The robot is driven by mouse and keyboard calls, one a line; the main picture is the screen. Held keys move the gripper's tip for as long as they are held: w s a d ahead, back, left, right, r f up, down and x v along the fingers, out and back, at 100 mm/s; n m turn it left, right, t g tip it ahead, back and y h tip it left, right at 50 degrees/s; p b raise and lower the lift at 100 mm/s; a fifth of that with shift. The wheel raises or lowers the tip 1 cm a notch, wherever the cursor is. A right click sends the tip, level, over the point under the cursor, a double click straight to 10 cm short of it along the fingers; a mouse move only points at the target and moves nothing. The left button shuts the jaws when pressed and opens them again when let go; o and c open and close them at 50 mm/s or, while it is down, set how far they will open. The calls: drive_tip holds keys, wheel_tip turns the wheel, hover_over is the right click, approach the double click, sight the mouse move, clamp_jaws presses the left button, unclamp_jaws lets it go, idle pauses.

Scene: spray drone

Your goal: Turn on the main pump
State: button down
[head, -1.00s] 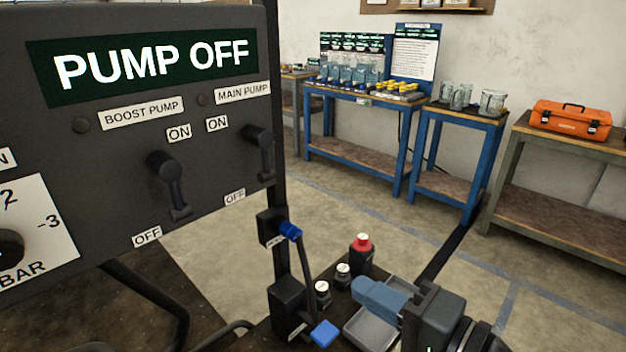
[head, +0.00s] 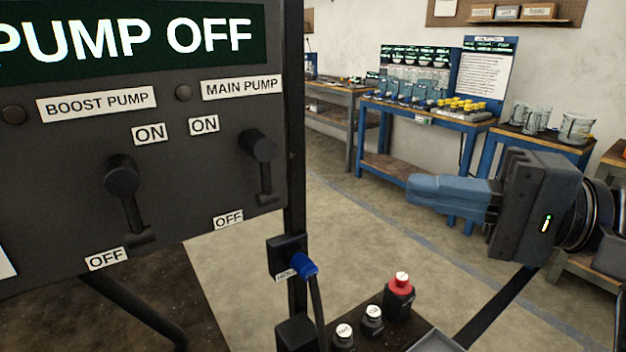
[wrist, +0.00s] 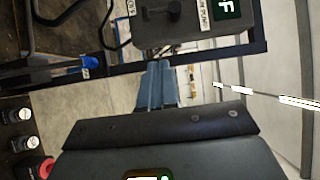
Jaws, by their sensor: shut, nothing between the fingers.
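The main pump switch (head: 261,160) is a black lever on the dark panel, under the MAIN PUMP label (head: 243,87). Its lever hangs down toward the OFF tag (head: 228,219). The boost pump switch (head: 126,190) at its left also points down toward OFF. The display (head: 130,30) reads PUMP OFF. My gripper (head: 412,188) is shut and empty, right of the panel and apart from it, its blue fingers pointing left toward the main pump switch. In the wrist view the fingers (wrist: 155,75) point up at the panel (wrist: 180,30), where a black lever shows.
A blue-capped connector (head: 303,264) sits on the post below the panel's right edge. Blue workbenches (head: 425,115) stand farther back. The air between gripper and panel is clear.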

drive_tip(key=s+a+p+x, duration=0.1)
drive_tip(key=s+x, duration=0.1)
drive_tip(key=x, duration=1.1)
drive_tip(key=shift+s, duration=0.35)
